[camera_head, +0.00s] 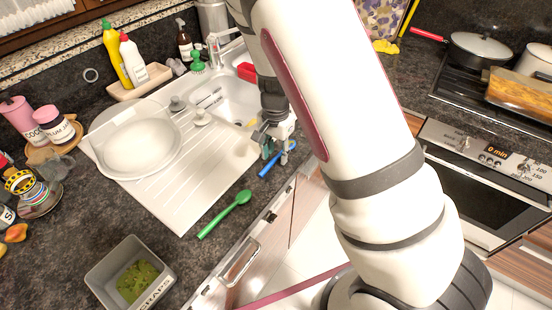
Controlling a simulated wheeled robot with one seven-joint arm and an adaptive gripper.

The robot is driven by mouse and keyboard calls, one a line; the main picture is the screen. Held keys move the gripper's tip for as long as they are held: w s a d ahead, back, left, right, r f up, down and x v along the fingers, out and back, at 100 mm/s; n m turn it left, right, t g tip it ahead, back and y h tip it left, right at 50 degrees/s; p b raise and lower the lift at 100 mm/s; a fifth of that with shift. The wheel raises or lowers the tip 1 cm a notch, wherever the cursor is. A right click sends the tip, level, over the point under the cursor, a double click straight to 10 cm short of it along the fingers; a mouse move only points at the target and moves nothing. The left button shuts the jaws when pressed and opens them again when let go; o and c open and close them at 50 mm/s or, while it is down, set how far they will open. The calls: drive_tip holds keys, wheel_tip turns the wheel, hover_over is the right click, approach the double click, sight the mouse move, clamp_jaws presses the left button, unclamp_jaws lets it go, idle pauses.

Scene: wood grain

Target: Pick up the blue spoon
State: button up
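The blue spoon (270,168) lies at the counter's front edge, just right of the sink's drainboard. Only part of its blue length shows, and its upper end is partly hidden by my gripper. My gripper (277,150) points down right over the spoon, at the front right of the sink. Its fingers overlap the spoon in this view. I cannot tell whether they touch it or are closed.
A green spoon (226,214) lies nearby on the dark counter. A white plate (140,146) sits on the drainboard (190,190). A grey scraps bin (104,272) stands front left. The stove (495,95) with pans is at the right. Bottles stand behind the sink.

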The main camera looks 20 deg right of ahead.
drive_tip(key=shift+f, duration=0.4)
drive_tip(key=shift+c, duration=0.5)
clamp_jaws()
drive_tip(key=shift+r, duration=0.15)
drive_tip(key=shift+r, duration=0.55)
wheel_tip(320, 180, up, 2)
drive_tip(key=shift+w+r, duration=0.1)
drive_tip(key=shift+r, duration=0.05)
drive_tip(key=s+r, duration=0.1)
drive_tip(key=s, duration=1.5)
drive_tip(key=shift+a+r+p, duration=0.2)
drive_tip(key=shift+a+p, duration=0.1)
